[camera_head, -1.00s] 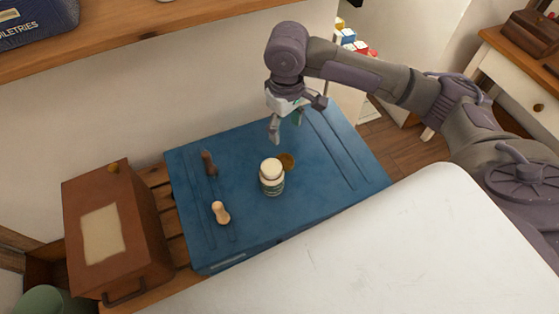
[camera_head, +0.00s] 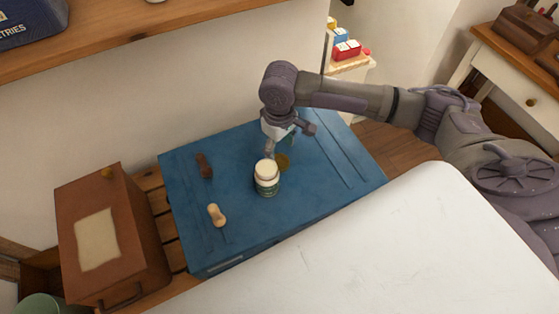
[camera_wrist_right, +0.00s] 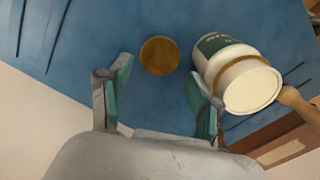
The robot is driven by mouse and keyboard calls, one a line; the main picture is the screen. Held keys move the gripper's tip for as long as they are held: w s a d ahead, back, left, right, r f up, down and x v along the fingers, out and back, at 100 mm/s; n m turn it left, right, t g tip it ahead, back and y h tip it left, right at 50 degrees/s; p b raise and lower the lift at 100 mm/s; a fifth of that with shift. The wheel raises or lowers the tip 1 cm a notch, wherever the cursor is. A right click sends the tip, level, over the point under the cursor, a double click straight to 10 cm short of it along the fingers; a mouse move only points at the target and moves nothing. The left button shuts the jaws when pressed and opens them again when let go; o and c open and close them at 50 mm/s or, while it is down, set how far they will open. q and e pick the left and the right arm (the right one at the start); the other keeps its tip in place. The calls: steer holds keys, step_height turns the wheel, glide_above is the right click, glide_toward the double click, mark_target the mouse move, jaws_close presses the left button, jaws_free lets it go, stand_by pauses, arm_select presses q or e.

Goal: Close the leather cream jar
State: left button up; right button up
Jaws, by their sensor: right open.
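The leather cream jar (camera_head: 267,180) stands upright on the blue surface, pale at the top with a green label. It also shows in the right wrist view (camera_wrist_right: 232,72), at the right. A round brown-gold lid (camera_head: 283,161) lies flat on the blue surface just behind the jar. In the right wrist view the lid (camera_wrist_right: 160,55) lies beyond and between my fingertips. My right gripper (camera_wrist_right: 158,85) is open and empty, above the blue surface; it is also in the head view (camera_head: 278,146), behind the jar and partly hidden. My left gripper is not in view.
The blue case (camera_head: 330,185) also bears a dark-handled tool (camera_head: 204,166) and a light wooden-handled tool (camera_head: 216,215). A brown box (camera_head: 120,232) stands at the left. A white surface (camera_head: 390,245) lies in front, and a wooden shelf (camera_head: 150,25) hangs above.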

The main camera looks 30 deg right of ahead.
mark_target(280, 161)
steer(key=shift+f, duration=2.8)
steer(key=c, duration=0.5)
